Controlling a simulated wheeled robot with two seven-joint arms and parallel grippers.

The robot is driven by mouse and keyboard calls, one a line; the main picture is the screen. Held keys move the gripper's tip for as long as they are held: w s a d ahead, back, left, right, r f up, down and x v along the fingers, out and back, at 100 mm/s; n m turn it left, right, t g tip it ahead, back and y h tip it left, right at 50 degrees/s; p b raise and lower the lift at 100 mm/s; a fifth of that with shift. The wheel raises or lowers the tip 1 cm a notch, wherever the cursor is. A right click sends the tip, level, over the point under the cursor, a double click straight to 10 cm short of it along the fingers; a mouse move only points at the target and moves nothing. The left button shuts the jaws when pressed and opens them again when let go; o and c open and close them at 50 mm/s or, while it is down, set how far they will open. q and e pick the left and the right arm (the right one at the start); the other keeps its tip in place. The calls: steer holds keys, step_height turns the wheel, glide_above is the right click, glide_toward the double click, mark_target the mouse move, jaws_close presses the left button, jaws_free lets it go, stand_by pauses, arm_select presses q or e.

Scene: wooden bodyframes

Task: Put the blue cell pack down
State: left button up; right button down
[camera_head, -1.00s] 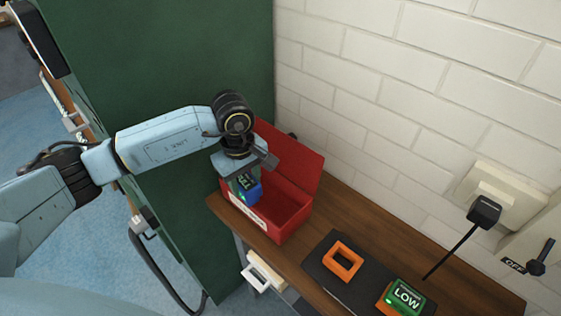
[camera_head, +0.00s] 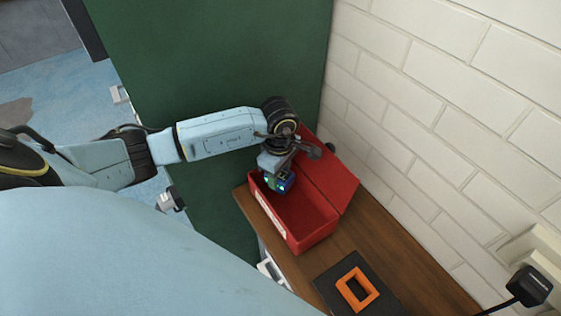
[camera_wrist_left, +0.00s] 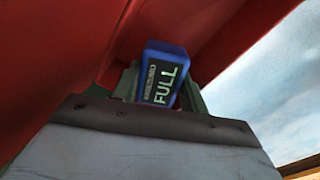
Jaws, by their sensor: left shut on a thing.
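My left gripper (camera_head: 274,177) is shut on the blue cell pack (camera_head: 287,184). It holds the pack at the far left end of the open red box (camera_head: 302,220), at about rim height or just inside. I cannot tell whether the pack touches the box floor. In the left wrist view the blue pack (camera_wrist_left: 166,72) shows a "FULL" label between the fingers, with red box walls around it. My right gripper is not in view.
The red box stands on a wooden bench (camera_head: 390,258) with its lid (camera_head: 330,172) open toward the white brick wall. An orange square frame (camera_head: 357,288) lies on a black mat (camera_head: 328,284). A black plug (camera_head: 528,285) is at the right. A green panel (camera_head: 210,70) stands behind the arm.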

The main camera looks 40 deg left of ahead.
arm_select(q)
step_height(320, 180, down, 3)
steer(key=shift+f+b, duration=0.15)
steer(key=shift+b, duration=0.9)
steer(key=shift+f, duration=0.2)
steer(key=o, duration=1.1)
steer(key=shift+r, duration=0.1)
